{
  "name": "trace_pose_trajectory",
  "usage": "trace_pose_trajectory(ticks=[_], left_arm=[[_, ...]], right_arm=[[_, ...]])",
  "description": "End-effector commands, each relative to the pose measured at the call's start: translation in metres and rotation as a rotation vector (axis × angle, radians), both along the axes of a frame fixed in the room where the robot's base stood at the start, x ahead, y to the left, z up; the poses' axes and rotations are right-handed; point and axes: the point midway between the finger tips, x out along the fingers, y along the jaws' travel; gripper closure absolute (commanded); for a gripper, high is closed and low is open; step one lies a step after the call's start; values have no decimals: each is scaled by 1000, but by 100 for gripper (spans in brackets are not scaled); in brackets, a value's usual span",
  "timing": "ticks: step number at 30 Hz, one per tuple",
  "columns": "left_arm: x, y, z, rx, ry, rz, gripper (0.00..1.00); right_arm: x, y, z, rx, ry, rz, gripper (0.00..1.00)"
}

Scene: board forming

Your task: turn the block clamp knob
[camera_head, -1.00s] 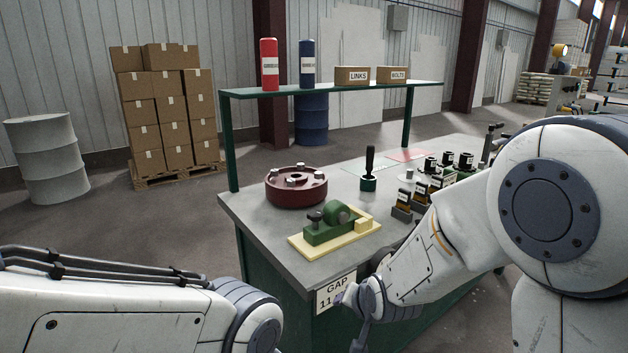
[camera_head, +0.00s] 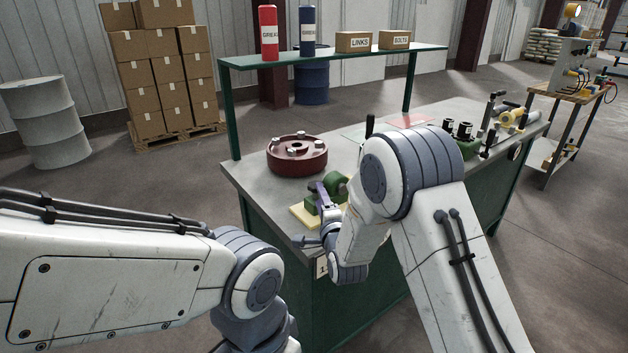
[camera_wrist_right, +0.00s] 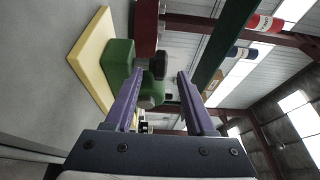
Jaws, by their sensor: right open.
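The block clamp is a green block on a pale yellow base plate (camera_head: 303,217) near the front left corner of the bench. In the right wrist view its green body (camera_wrist_right: 118,64) and the yellow plate (camera_wrist_right: 90,48) show at left. A dark knob (camera_wrist_right: 158,65) appears between the fingertips, with a rounded green part below it. My right gripper (camera_wrist_right: 159,73) has two purple fingers, spread apart with nothing held. In the head view the right gripper (camera_head: 318,192) is at the clamp and hides its knob. Whether a finger touches the knob I cannot tell. My left gripper is out of view.
A dark red round flange (camera_head: 297,156) with bolts sits just behind the clamp. A green shelf (camera_head: 335,56) stands over the bench's back edge. Small black fixtures (camera_head: 463,130) stand farther right. Bare bench top (camera_head: 250,183) lies left of the clamp.

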Motion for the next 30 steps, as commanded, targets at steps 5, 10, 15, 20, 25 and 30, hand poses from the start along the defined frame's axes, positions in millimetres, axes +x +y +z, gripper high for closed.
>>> trace_pose_trajectory(ticks=[5,10,15,20,25,30], left_arm=[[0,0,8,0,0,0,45],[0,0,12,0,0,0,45],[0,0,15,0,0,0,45],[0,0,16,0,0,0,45],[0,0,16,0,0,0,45],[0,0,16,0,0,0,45]], right_arm=[[32,7,1,-2,1,0,45],[61,13,1,-3,0,-1,45],[80,17,0,-3,1,0,45],[88,19,0,-4,2,0,45],[89,19,0,-5,3,0,45],[89,19,0,-5,2,0,68]])
